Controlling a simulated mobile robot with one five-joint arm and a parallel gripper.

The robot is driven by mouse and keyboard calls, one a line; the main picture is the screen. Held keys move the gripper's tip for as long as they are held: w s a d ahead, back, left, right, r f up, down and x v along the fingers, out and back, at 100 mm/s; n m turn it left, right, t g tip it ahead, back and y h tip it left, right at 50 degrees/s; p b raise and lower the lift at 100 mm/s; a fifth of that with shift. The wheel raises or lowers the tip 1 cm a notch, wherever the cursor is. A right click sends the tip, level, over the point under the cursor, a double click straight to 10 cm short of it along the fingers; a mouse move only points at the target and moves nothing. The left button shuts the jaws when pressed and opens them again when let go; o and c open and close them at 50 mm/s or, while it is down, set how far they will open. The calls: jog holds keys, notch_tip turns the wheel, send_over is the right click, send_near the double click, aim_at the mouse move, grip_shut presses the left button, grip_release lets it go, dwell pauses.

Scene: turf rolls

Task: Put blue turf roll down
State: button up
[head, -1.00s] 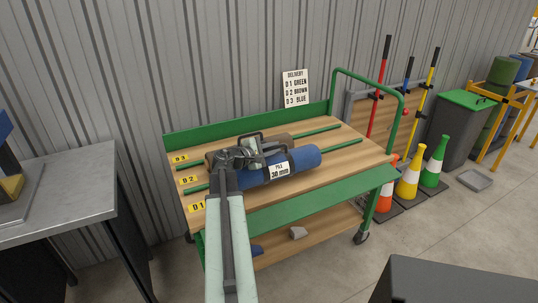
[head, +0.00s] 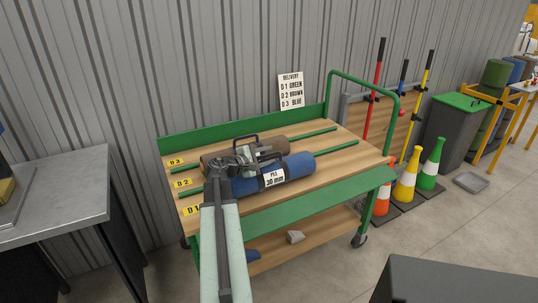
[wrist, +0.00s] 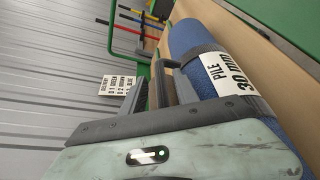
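The blue turf roll (head: 298,166) has a dark strap and a "PILE 30 mm" label. It is at the front lane of the cart, by the D1 tag (head: 193,210); whether its underside touches the wood is hidden. It fills the right of the wrist view (wrist: 195,40). My gripper (head: 252,160) is at its back-left side, seemingly shut on its dark handle (wrist: 183,80); the grip is partly hidden. The brown roll (head: 215,162) lies just behind, in the D2 lane, with its own dark handle. The D3 lane (head: 300,132) at the back is bare.
Green rails (head: 340,147) divide the cart top. A delivery sign (head: 291,90) reads D1 green, D2 brown, D3 blue. A green handle frame (head: 396,115) stands at the cart's right. Cones (head: 408,180) are beyond it; a metal bench (head: 55,205) is at left.

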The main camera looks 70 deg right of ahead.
jog(key=p+v, duration=0.2)
jog(key=v, duration=0.9)
jog(key=shift+s+r, duration=0.1)
jog(key=shift+w+a, duration=0.25)
jog(key=shift+a, duration=0.15)
